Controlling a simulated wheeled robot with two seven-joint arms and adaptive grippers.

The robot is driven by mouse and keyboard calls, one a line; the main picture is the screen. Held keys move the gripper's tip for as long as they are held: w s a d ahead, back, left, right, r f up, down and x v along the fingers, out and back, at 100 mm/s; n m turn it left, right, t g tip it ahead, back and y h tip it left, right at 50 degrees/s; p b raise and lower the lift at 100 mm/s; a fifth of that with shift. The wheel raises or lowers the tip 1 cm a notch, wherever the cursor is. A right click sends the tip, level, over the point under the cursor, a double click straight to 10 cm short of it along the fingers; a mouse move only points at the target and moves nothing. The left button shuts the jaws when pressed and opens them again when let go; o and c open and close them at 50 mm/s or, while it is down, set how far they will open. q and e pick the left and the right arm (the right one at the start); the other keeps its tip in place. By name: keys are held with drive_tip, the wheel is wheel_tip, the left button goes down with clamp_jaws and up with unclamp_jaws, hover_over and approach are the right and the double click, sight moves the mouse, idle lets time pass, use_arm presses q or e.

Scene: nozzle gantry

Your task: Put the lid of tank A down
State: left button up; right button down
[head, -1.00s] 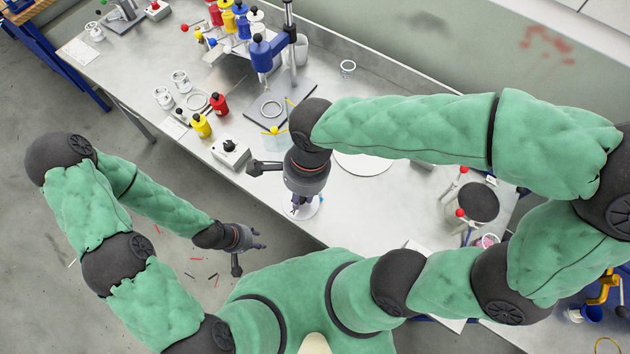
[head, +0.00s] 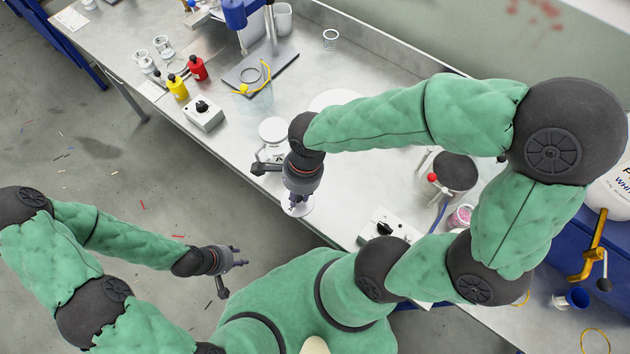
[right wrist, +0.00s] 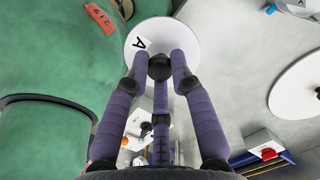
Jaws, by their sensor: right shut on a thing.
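My right gripper (head: 296,205) is shut on the dark knob (right wrist: 160,67) of a white round lid. The lid (right wrist: 150,35) bears a label with the letter A in the right wrist view. In the head view the lid (head: 306,207) shows partly below my right gripper, by the table's front edge; I cannot tell its height. My left gripper (head: 240,258) has its fingers apart, is empty, and hangs over the floor left of my body. I cannot identify tank A for certain.
A small white disc (head: 272,130) and a larger one (head: 335,101) are on the table beyond my right gripper. A dark-topped round vessel (head: 455,170) and a control box (head: 388,228) stand to the right. Another control box (head: 203,113) and bottles (head: 178,88) stand left.

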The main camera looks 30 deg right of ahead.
drive_tip(key=w+d+f+b, duration=0.1)
drive_tip(key=w+d+f, duration=0.1)
drive_tip(key=w+d+f+b, duration=0.1)
drive_tip(key=w+d+f, duration=0.1)
drive_tip(key=d+f, duration=0.1)
drive_tip(key=w+d+f, duration=0.2)
drive_tip(key=d+f, duration=0.1)
drive_tip(key=shift+b, duration=0.4)
wheel_tip(320, 180, down, 4)
drive_tip(key=shift+w+d+r+b, duration=0.1)
drive_tip(key=shift+d+r+b, duration=0.1)
drive_tip(key=shift+b, duration=0.45)
drive_tip(key=shift+r, duration=0.1)
drive_tip(key=shift+f, duration=0.2)
drive_tip(key=c, duration=1.1)
unclamp_jaws()
drive_tip(key=shift+a, duration=0.1)
